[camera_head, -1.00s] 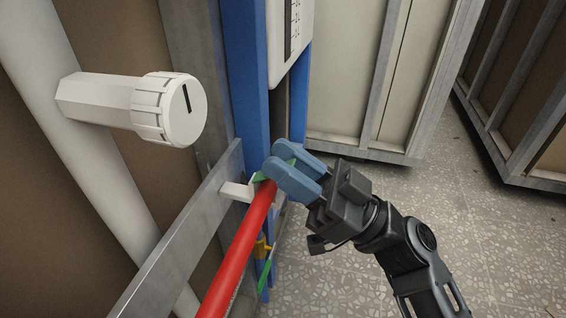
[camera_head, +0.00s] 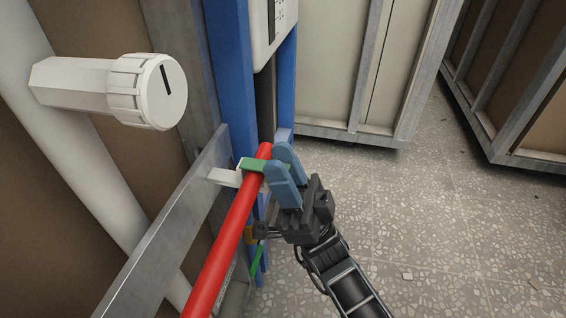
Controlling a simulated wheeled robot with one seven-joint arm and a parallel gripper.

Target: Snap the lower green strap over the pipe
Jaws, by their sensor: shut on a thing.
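The red pipe (camera_head: 228,243) runs up from the bottom of the view to an end beside my gripper. A green strap (camera_head: 253,165) lies across the pipe near that end, from a white bracket (camera_head: 224,177) on the left towards my fingers. My gripper (camera_head: 286,168), with blue fingers, is just right of the pipe and shut on the strap's right end. The fingers partly hide that end, and I cannot tell whether it is latched. A second green strap (camera_head: 257,262) hangs lower down, behind the pipe, near a yellow piece (camera_head: 250,235).
A grey metal rail (camera_head: 165,235) carries the bracket. A white knob (camera_head: 150,90) on a white stem sticks out at upper left. A blue post (camera_head: 232,70) stands behind the pipe. Framed panels (camera_head: 345,70) stand at the back. The speckled floor (camera_head: 450,230) at right is clear.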

